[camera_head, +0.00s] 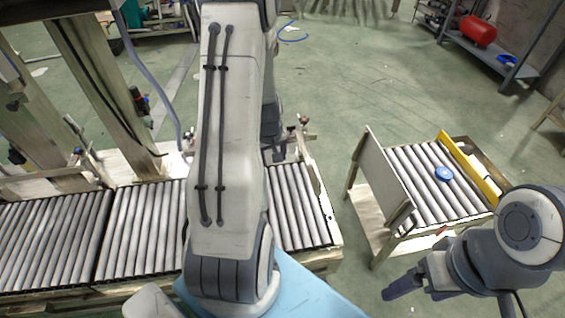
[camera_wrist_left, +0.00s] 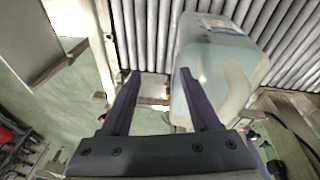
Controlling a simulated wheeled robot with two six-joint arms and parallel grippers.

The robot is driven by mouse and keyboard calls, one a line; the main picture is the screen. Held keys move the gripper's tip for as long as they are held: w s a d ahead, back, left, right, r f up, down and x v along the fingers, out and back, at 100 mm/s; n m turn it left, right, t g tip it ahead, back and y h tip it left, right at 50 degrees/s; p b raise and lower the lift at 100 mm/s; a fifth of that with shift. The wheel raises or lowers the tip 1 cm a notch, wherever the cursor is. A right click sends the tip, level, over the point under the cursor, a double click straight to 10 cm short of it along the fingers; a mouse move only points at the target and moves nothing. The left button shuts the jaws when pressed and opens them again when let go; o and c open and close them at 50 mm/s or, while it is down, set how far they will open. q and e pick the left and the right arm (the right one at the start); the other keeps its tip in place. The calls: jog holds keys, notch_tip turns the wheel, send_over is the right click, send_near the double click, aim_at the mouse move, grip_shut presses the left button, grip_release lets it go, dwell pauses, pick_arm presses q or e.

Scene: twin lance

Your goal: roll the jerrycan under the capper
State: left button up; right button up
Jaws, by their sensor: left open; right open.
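The jerrycan (camera_wrist_left: 222,62) is a pale, translucent block with a label on its top edge, on the rollers in the left wrist view. My left gripper (camera_wrist_left: 158,88) is open. Its right finger overlaps the can's left side; I cannot tell if they touch. In the head view my left arm covers the middle of the roller line, and the jerrycan and left gripper are hidden. My right gripper (camera_head: 412,286) is open and empty at the lower right. I cannot clearly make out the capper.
A roller conveyor (camera_head: 140,235) runs across the left, with upright posts (camera_head: 98,75) behind it. A separate small roller table (camera_head: 420,185) stands right, with an upright panel (camera_head: 382,175), a yellow rail (camera_head: 468,168) and a blue round cap (camera_head: 444,174). Green floor lies between them.

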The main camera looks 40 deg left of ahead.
pick_arm(q)
grip_shut()
dwell(0.8)
jog(key=c, duration=0.9)
grip_release()
jog(key=o, duration=0.9)
jog(key=shift+r, duration=0.1)
